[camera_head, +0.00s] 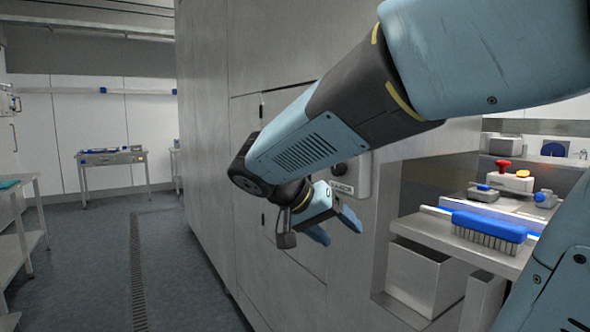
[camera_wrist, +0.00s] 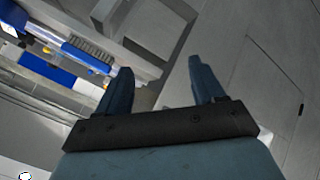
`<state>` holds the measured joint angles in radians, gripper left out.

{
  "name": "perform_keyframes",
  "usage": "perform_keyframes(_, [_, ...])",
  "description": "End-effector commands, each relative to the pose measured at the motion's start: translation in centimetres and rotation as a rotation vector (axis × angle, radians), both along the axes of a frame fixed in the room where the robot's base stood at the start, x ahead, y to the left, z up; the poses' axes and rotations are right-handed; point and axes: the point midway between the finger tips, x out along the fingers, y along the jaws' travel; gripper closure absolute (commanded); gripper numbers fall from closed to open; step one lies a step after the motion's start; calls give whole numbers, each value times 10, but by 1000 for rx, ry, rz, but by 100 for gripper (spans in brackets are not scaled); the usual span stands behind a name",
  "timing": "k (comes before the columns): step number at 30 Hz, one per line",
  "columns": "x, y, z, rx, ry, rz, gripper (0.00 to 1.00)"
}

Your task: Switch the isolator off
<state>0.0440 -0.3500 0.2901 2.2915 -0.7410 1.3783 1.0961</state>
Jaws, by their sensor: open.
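I cannot tell which way the knob is set. My gripper (camera_head: 335,226) is open and empty, below the isolator in the head view, with its fingers pointing down and right. The gripper also shows in the wrist view (camera_wrist: 160,68), with nothing between the fingers. I cannot make out the isolator clearly in the wrist view.
Right of the isolator is a recess with a steel shelf, holding a blue brush (camera_head: 489,226) and a device with a red knob (camera_head: 503,164). A steel bin (camera_head: 425,280) sits below. The floor (camera_head: 185,270) to the left is clear, with a drain channel.

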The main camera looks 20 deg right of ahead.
Motion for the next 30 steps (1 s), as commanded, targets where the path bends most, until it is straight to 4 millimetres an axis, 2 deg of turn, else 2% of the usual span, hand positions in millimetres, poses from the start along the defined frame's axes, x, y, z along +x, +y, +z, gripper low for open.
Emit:
perform_keyframes(1, [14,1,7,-73,-37,-41,32])
perform_keyframes(5, [49,6,31,-262,-204,-138,32])
perform_keyframes(9, [87,20,54,-427,-437,-195,32])
perform_keyframes(15, [126,43,77,-545,-734,-216,32])
perform_keyframes(19, [137,51,84,-569,-840,-217,32])
perform_keyframes(23, [141,48,86,-576,-875,-220,32])
perform_keyframes(30, [147,16,86,-576,-873,-222,32])
